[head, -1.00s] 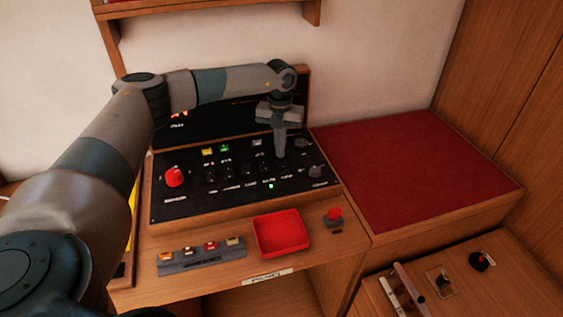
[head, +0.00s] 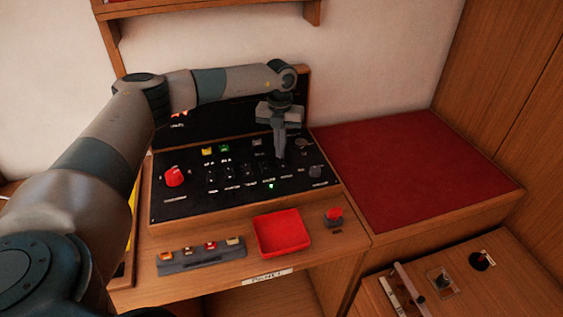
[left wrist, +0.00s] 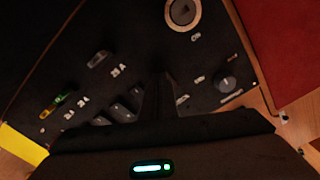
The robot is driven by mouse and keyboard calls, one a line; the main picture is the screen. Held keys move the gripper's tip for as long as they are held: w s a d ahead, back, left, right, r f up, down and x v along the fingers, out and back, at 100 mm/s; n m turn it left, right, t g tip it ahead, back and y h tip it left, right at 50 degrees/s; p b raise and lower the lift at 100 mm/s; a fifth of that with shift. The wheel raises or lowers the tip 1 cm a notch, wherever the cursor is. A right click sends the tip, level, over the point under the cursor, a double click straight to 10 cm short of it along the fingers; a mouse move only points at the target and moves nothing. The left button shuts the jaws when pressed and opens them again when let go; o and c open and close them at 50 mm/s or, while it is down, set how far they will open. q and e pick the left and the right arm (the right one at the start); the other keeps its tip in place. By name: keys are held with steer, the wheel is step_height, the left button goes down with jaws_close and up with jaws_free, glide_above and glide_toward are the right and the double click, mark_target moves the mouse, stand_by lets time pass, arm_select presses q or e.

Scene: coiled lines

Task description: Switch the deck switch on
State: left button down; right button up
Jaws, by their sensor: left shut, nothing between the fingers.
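My left gripper (head: 279,156) is shut and empty, pointing down at the right part of the black switch panel (head: 190,203). Its fingertips are at or just above the right end of a row of dark rocker switches (head: 239,171); contact cannot be told. In the left wrist view the shut fingers (left wrist: 159,82) stand beside some of these switches (left wrist: 122,112) and hide part of the row. The small labels are too blurred to tell which is the deck switch. A green light (head: 271,186) glows below the row. My right gripper is not in view.
A red knob (head: 174,177) is on the panel's left and a grey knob (head: 315,172) on its right. In front are a red tray (head: 300,238), a red button (head: 334,215) and a fuse strip (head: 185,262). A red-topped surface (head: 410,170) to the right is clear.

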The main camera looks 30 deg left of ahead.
arm_select(q)
steer(key=shift+f+b, duration=0.35)
steer(key=shift+f, duration=0.4)
stand_by(0.3)
steer(key=shift+r, duration=0.1)
step_height(320, 180, up, 7)
steer(key=p, duration=0.4)
stand_by(0.6)
stand_by(0.6)
